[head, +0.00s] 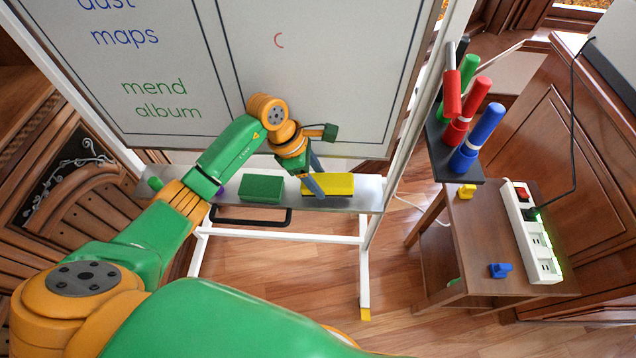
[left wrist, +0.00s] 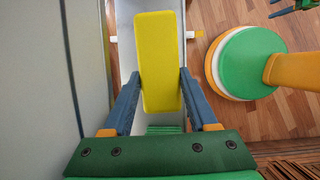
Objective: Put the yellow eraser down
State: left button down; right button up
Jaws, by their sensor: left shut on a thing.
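The yellow eraser (head: 338,182) is a flat block at the right part of the grey tray (head: 366,197) below the whiteboard. My left gripper (head: 316,187) is shut on it, with one blue finger on each long side in the left wrist view (left wrist: 160,82). The eraser (left wrist: 158,45) lies lengthwise between the fingers and reaches out beyond their tips. It is over the tray; I cannot tell if its underside touches. A small blue part at the top right edge of the left wrist view looks like my right gripper (left wrist: 290,8), cut off by the frame.
A green eraser (head: 261,188) lies on the tray left of the yellow one. The whiteboard (head: 330,75) stands close behind. A dark holder (head: 440,150) with markers is at the right, beside a small table (head: 480,245) with a power strip (head: 528,235).

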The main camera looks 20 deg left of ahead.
pick_arm(q)
jog(key=shift+f, duration=0.85)
jog(key=shift+f+b, duration=0.5)
jog(key=shift+c, duration=0.9)
grip_release()
jog(key=shift+d+r, duration=0.1)
jog(key=shift+r, duration=0.05)
jog(key=shift+r+p, duration=0.3)
jog(key=shift+p, duration=0.2)
jog(key=v, duration=0.4)
jog(key=shift+r, duration=0.3)
jog(key=s+a, duration=0.1)
jog(key=a, duration=0.2)
jog(key=s+a+b, duration=0.1)
jog(key=a, duration=0.3)
jog(key=s+a+b, duration=0.1)
jog(key=a, duration=0.3)
jog(key=shift+s, duration=0.35)
jog(key=shift+s+a+r, duration=0.1)
jog(key=shift+a, duration=0.35)
